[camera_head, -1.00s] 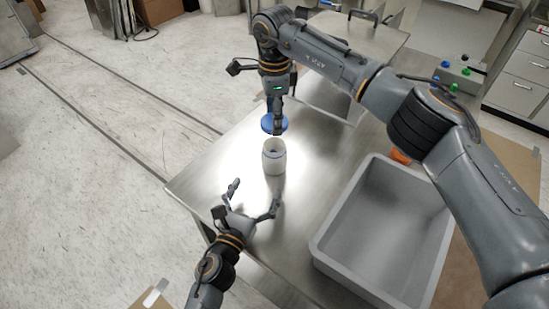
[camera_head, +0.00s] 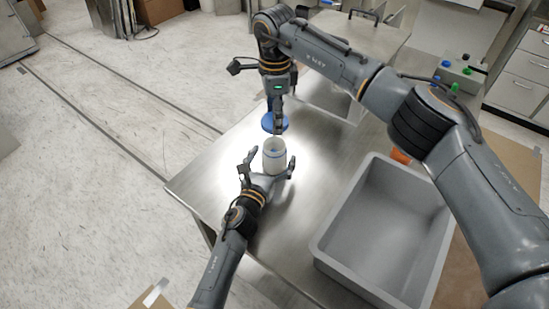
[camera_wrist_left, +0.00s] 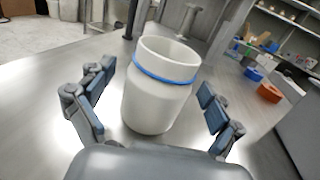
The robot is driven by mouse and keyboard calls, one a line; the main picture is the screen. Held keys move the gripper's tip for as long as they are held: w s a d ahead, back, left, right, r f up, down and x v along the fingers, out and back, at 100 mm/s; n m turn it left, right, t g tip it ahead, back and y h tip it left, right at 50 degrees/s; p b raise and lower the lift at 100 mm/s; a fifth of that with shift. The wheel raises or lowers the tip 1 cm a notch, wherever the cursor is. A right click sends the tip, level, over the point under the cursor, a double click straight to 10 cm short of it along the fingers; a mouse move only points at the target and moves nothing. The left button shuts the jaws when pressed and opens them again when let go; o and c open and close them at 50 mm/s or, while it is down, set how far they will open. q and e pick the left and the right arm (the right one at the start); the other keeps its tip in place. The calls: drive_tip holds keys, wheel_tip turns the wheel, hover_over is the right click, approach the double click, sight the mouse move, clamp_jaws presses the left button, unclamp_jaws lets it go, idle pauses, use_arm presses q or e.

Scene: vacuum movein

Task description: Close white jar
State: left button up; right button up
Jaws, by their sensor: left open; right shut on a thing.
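The white jar (camera_head: 274,157) stands upright and open on the metal table, with a blue band below its rim. It fills the middle of the left wrist view (camera_wrist_left: 157,90). My left gripper (camera_head: 270,164) is open, its fingers on either side of the jar, with gaps between the fingers and the jar in the left wrist view (camera_wrist_left: 155,108). My right gripper (camera_head: 277,115) points down and is shut on the blue lid (camera_head: 273,124), holding it above and slightly behind the jar. The lid's far contact with the fingers is partly hidden.
A large grey bin (camera_head: 335,236) stands on the right of the metal table (camera_head: 215,175). An orange object (camera_head: 400,156) is behind the bin. The table left of the jar is clear. Shelves (camera_wrist_left: 288,40) show at the back right of the left wrist view.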

use_arm(q)
drive_tip(key=shift+c, duration=0.5)
drive_tip(key=c, duration=1.7)
use_arm(e)
hover_over(275, 138)
drive_tip(key=s, duration=0.3)
drive_tip(key=shift+w+f, duration=0.15)
drive_tip(key=shift+f, duration=2.35)
drive_tip(key=shift+f, duration=0.85)
drive_tip(key=shift+f, duration=0.55)
